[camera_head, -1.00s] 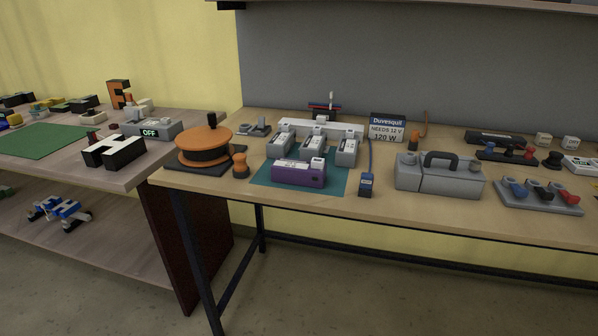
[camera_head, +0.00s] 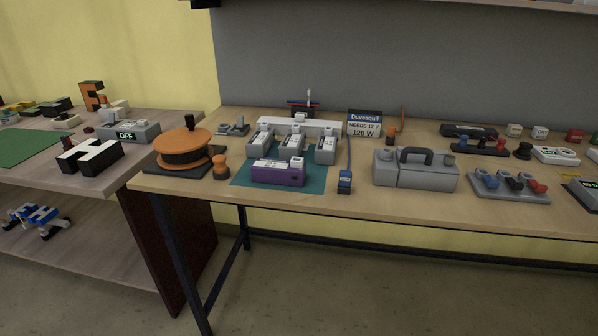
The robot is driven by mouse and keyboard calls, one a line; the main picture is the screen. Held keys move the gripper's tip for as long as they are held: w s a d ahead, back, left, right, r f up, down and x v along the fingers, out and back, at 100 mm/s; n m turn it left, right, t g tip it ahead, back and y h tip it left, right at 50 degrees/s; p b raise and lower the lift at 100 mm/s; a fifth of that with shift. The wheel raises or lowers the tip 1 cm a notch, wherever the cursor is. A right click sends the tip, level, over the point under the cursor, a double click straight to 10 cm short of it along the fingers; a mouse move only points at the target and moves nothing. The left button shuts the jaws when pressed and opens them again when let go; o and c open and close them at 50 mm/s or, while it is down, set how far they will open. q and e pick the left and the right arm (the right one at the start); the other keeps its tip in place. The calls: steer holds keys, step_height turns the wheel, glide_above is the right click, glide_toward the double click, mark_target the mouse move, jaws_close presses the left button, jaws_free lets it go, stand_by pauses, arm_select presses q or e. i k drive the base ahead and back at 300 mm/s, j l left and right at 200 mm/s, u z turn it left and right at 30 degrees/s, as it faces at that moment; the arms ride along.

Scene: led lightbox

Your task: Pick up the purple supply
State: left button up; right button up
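The purple supply (camera_head: 278,173) is a small purple box with a pale label on its top. It lies at the front edge of the teal mat (camera_head: 314,180) on the wooden workbench. Several grey supplies (camera_head: 291,145) stand just behind it in front of a white bar (camera_head: 299,126). Neither of my grippers shows in the view.
An orange spool (camera_head: 182,146) and a small orange knob (camera_head: 221,168) stand left of the mat. A blue-ended cable (camera_head: 345,182) and a grey case with a black handle (camera_head: 416,169) are to the right. A sign (camera_head: 364,123) stands behind. Bare bench runs along the front edge.

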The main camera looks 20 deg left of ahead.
mark_target(279, 169)
steer(key=j+z, duration=0.95)
steer(key=k+j+z, duration=0.1)
steer(key=j+z, duration=0.35)
steer(key=l, duration=0.1)
